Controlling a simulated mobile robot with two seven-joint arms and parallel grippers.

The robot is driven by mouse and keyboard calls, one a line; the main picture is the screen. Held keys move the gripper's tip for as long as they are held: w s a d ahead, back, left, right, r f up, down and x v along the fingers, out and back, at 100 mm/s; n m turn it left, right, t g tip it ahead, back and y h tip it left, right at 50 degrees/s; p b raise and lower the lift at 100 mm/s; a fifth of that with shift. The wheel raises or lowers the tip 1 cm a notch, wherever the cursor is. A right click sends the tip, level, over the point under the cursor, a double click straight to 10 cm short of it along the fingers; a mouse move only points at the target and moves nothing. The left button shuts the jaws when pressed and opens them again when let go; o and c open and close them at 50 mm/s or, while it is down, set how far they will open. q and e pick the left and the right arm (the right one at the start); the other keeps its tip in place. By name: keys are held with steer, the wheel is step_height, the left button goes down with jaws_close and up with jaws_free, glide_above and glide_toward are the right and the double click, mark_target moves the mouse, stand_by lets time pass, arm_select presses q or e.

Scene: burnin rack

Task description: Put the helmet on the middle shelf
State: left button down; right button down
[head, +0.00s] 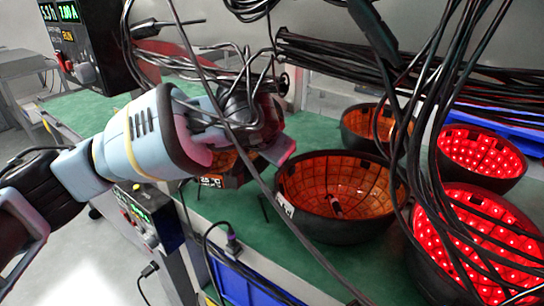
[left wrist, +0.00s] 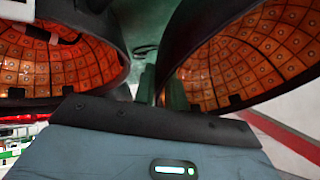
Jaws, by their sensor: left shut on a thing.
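My left gripper (head: 268,143) reaches over the green shelf (head: 325,132) from the left in the head view and is shut. A helmet with an orange grid lining (head: 228,162) shows just below it, mostly hidden by the gripper; it appears to be the one held. In the left wrist view two orange-lined helmets show close up: one on the left (left wrist: 60,65) and one on the right (left wrist: 250,60), the right one tilted. I cannot tell from that view where the fingertips meet a rim. My right gripper is out of view.
An open orange-lined helmet (head: 338,170) lies right of the gripper, another (head: 372,124) behind it. Two red-lit helmets (head: 480,150) (head: 485,225) fill the right. Blue bins (head: 250,285) sit below; a meter box (head: 85,40) hangs at upper left.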

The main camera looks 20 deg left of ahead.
arm_select(q)
steer(key=shift+w+f, duration=0.25)
steer(key=shift+f, duration=0.55)
steer(key=shift+w+f, duration=0.1)
steer(key=shift+f, duration=0.1)
steer(key=shift+w+f+g, duration=0.25)
steer(key=shift+w+g, duration=0.05)
steer(key=shift+w, duration=0.1)
steer(key=shift+w+r+g+p, duration=0.15)
steer(key=shift+w+g+p, duration=0.15)
steer(key=shift+w+g, duration=0.55)
steer(key=shift+w+a+g, duration=0.1)
steer(key=shift+w+g, duration=0.25)
steer(key=shift+g, duration=0.2)
steer(key=shift+f, duration=0.9)
steer(key=c, duration=1.7)
jaws_free()
steer(key=shift+f, duration=0.1)
